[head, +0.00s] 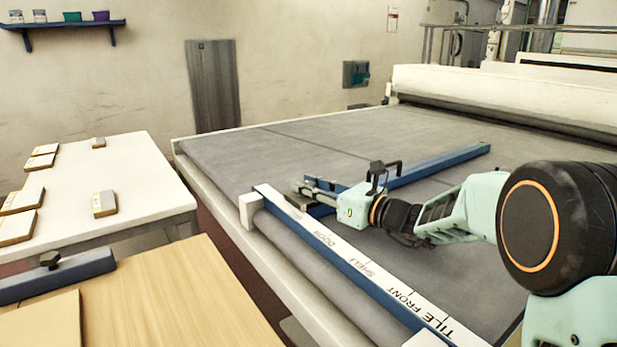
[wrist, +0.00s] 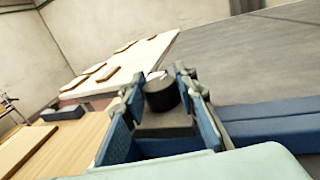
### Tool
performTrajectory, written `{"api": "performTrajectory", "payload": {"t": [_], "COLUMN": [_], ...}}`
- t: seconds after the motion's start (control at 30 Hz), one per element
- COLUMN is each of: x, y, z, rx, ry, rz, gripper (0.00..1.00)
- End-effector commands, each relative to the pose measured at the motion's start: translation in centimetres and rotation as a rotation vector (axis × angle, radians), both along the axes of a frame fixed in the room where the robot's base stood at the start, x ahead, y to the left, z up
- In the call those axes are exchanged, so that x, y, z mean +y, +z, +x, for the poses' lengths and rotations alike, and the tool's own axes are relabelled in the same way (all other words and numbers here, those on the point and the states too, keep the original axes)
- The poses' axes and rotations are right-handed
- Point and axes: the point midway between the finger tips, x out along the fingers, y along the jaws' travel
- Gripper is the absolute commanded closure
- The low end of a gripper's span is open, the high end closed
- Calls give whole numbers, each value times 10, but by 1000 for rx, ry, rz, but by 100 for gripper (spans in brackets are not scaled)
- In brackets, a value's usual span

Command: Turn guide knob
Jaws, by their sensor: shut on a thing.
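The guide knob is a dark round cylinder (wrist: 160,97) on a dark block, seen between my fingers in the wrist view. My gripper (wrist: 159,84) is shut on the knob, with one finger on each side. In the head view my gripper (head: 300,188) is low over the belt near its front left corner, and the knob is hidden there by the fingers. The blue guide bar (head: 440,164) runs from beneath my gripper to the right across the belt. It also shows at the right of the wrist view (wrist: 270,122).
The grey belt (head: 330,135) is otherwise clear. A rail marked TILE FRONT, SHELF and DOOR (head: 350,270) edges it. A white table (head: 140,180) with several tiles stands left. A wooden table (head: 190,290) holds a blue bar (head: 85,272) with a dark knob (head: 50,259).

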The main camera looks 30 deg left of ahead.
Motion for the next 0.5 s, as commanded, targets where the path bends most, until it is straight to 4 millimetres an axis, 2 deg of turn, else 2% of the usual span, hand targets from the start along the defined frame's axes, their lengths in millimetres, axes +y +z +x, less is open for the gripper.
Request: {"api": "performTrajectory", "payload": {"t": [0.03,0.3,0.5], "x": [-1,0,0], "y": [6,6,3], "z": [3,1,0], "rx": [4,3,3], "ry": [28,183,234], "rz": [1,3,4], "gripper": [98,98,98]}}
